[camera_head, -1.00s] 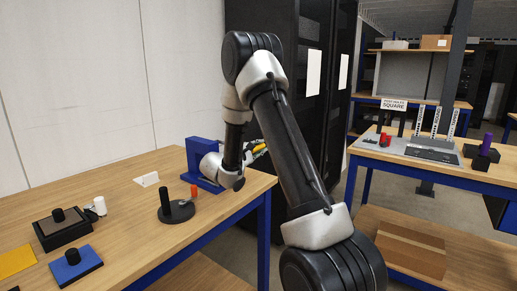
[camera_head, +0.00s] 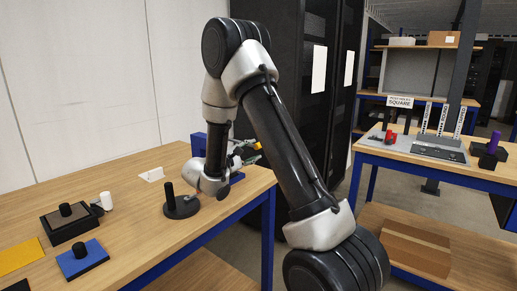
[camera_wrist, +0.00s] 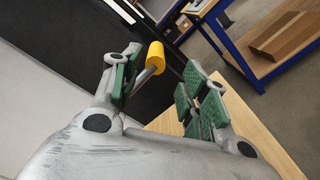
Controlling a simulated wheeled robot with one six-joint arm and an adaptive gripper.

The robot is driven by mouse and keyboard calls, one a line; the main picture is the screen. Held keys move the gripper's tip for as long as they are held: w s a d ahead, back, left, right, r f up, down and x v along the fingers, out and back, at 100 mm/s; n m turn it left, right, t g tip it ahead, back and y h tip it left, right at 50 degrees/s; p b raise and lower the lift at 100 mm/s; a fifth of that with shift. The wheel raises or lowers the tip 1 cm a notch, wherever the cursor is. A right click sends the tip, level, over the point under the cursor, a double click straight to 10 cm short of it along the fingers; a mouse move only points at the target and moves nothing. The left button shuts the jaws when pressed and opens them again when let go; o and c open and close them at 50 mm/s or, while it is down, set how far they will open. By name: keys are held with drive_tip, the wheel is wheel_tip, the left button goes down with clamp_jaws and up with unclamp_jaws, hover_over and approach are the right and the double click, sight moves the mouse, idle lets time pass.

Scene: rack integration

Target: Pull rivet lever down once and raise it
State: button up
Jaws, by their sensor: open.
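The rivet lever's yellow grip (camera_wrist: 156,54) on a grey metal rod shows in the wrist view. It lies between the two green-padded fingers, nearer the left finger. My gripper (camera_wrist: 163,66) is open around it; clear space shows between the grip and the right finger. I cannot tell whether the left pads touch the lever. In the head view my gripper (camera_head: 249,154) is at the right end of the bench, beside a blue press (camera_head: 198,143). My wrist hides most of the press and the lever there.
A black round base with an upright post (camera_head: 178,205) stands just left of my wrist on the wooden bench (camera_head: 135,235). A small white card (camera_head: 151,174) stands behind it. Black and blue blocks with pegs are at left. A dark cabinet (camera_head: 285,80) rises behind.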

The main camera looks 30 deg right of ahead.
drive_tip(key=shift+v, duration=1.55)
drive_tip(key=s+d+f+g+y, duration=0.1)
drive_tip(key=s+d+f+g, duration=0.25)
drive_tip(key=s+g, duration=0.2)
drive_tip(key=s+m+g+y, duration=0.45)
drive_tip(key=s+y, duration=0.25)
drive_tip(key=s, duration=0.9)
drive_tip(key=s+a+r+m+t+y, duration=0.4)
drive_tip(key=s+a+r+t+y, duration=0.4)
drive_tip(key=s+a+r+y, duration=0.1)
drive_tip(key=s+a+r, duration=0.1)
drive_tip(key=s+r, duration=0.1)
drive_tip(key=s, duration=0.1)
drive_tip(key=shift+r+m, duration=0.3)
drive_tip(key=shift+m, duration=0.05)
drive_tip(key=shift+a, duration=0.1)
